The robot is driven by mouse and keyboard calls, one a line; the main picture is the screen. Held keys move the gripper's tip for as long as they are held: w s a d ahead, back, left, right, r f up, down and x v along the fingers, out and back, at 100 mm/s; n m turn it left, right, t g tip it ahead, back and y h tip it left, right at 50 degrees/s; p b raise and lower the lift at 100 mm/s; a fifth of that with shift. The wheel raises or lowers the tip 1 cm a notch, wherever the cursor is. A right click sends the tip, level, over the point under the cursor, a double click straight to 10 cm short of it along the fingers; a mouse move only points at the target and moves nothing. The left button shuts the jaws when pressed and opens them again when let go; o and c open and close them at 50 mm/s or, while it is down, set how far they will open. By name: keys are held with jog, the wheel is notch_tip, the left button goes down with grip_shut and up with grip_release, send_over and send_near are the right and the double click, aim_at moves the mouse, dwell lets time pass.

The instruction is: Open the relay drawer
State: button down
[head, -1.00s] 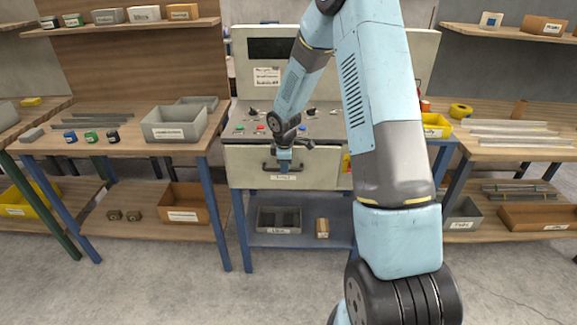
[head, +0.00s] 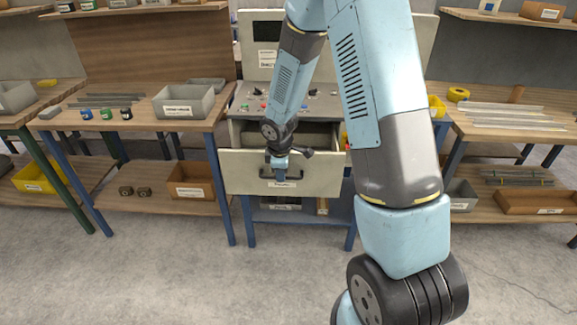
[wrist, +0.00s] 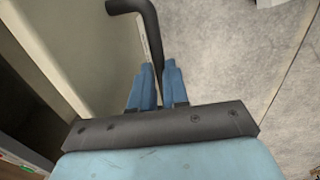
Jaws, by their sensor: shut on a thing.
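The relay drawer (head: 322,178) is a beige drawer in the console under the sloped control panel. It stands partly out, with its interior (head: 310,140) showing behind the front. Its dark bar handle (head: 264,172) is on the front, above a white label. My gripper (head: 281,175) is at the middle of the handle and shut on it. In the wrist view, the blue fingers (wrist: 156,85) close around the dark handle (wrist: 148,20), whose bent end sticks out beyond them. The drawer's front face (wrist: 75,35) is on the left there.
The control panel (head: 310,103) with buttons and knobs is just above the drawer. A lower shelf (head: 300,214) with a grey bin is partly hidden below it. Wooden benches stand left (head: 140,124) and right (head: 490,138). The floor (head: 170,280) in front is clear.

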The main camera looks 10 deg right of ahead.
jog(key=shift+s+a+r, duration=0.1)
jog(key=shift+s+a, duration=0.3)
jog(key=shift+s, duration=0.25)
jog(key=c, duration=1.1)
grip_release()
jog(key=shift+s+d, duration=0.1)
jog(key=shift+d, duration=0.1)
jog(key=r, duration=0.4)
jog(key=s+r, duration=0.1)
jog(key=r, duration=0.4)
jog(key=s+r, duration=0.1)
jog(key=r, duration=0.3)
jog(key=shift+s+a+r, duration=0.2)
jog(key=shift+a, duration=0.1)
